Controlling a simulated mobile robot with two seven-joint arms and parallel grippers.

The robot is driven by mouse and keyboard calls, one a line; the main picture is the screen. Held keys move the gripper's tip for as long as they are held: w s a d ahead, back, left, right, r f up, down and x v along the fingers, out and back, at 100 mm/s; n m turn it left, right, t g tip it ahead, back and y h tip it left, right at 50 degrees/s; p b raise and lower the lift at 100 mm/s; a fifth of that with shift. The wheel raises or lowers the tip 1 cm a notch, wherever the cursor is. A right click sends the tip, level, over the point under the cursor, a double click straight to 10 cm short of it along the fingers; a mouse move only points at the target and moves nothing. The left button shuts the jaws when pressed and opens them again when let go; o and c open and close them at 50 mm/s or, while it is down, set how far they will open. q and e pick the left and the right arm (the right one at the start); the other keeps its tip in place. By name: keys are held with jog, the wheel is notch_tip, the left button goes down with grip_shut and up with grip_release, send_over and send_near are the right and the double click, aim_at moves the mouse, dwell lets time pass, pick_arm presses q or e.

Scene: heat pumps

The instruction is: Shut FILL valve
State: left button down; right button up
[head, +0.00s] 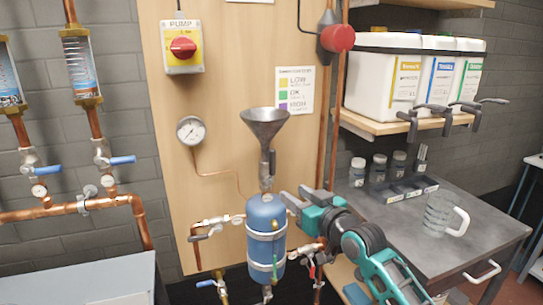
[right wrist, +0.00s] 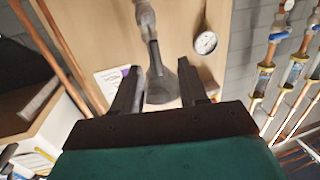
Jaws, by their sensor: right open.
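A grey metal funnel (head: 265,128) stands above a blue tank (head: 266,235) on the wooden panel. A valve with a long grey handle (head: 271,163) sits on the stem between them; I can read no FILL label on it. My right gripper (head: 291,205) is open, to the right of the stem and near the tank's top. In the right wrist view, its two dark fingers (right wrist: 160,68) are apart, with the funnel (right wrist: 161,88) and the valve handle (right wrist: 154,57) showing between and beyond them. I cannot tell whether they touch anything. My left gripper is out of view.
A pressure gauge (head: 191,130) and PUMP switch (head: 183,47) are on the panel. Other valves sit beside the tank, and blue-handled valves (head: 122,160) on the left pipes. A bench with a glass jug (head: 440,215) and a shelf with white containers (head: 400,75) stand right.

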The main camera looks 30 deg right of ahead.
aim_at(274, 163)
jog(key=shift+t, duration=0.3)
jog(key=w+r, duration=0.1)
jog(key=w, duration=0.3)
jog(key=w+d+r, duration=0.1)
jog(key=w, duration=0.4)
jog(key=w+r, duration=0.1)
jog(key=w, duration=0.3)
jog(key=shift+w+d+r, duration=0.1)
jog(key=shift+w+d, duration=0.1)
jog(key=shift+d, duration=0.15)
jog(key=shift+c, duration=0.4)
grip_shut()
